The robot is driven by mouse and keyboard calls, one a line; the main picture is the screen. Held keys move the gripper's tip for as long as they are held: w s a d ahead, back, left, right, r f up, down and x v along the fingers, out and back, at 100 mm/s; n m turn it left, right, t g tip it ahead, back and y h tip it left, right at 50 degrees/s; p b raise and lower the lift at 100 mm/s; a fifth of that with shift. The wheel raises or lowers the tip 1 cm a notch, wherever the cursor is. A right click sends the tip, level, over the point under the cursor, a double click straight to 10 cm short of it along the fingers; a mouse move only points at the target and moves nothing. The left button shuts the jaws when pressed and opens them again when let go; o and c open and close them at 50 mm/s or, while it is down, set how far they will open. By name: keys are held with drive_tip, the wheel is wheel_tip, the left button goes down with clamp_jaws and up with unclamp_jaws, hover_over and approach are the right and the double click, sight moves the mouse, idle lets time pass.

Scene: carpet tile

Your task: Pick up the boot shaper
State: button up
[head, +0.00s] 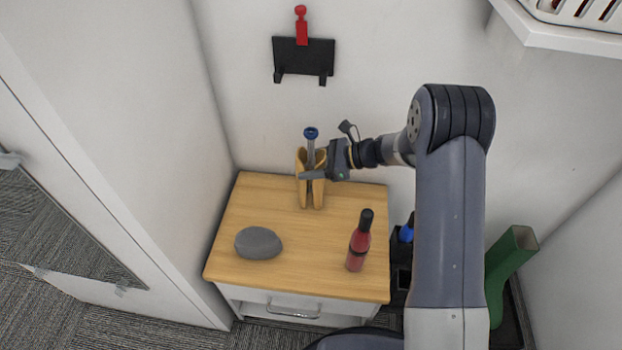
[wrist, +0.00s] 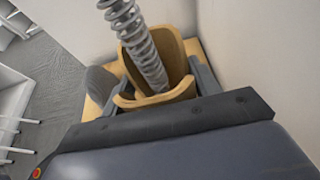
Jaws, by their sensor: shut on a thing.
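The boot shaper (head: 318,196) is a tan wooden form in two halves with a metal coil spring and a blue knob on top. It stands upright at the back of the wooden cabinet top (head: 300,233) in the head view. My gripper (head: 313,174) reaches in from the right and is shut on its upper part. In the wrist view the boot shaper (wrist: 163,91) sits between the two grey fingers (wrist: 155,85), with its spring rising toward the camera. Whether its base touches the wood is hard to tell.
A grey stone-like object (head: 258,243) lies at the front left of the cabinet top. A red bottle (head: 359,243) stands at the front right. A black holder with a red item (head: 304,57) is on the wall above. A green boot-like thing (head: 507,275) stands at the right.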

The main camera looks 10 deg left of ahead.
drive_tip(key=shift+c, duration=1.3)
drive_tip(key=shift+r, duration=0.1)
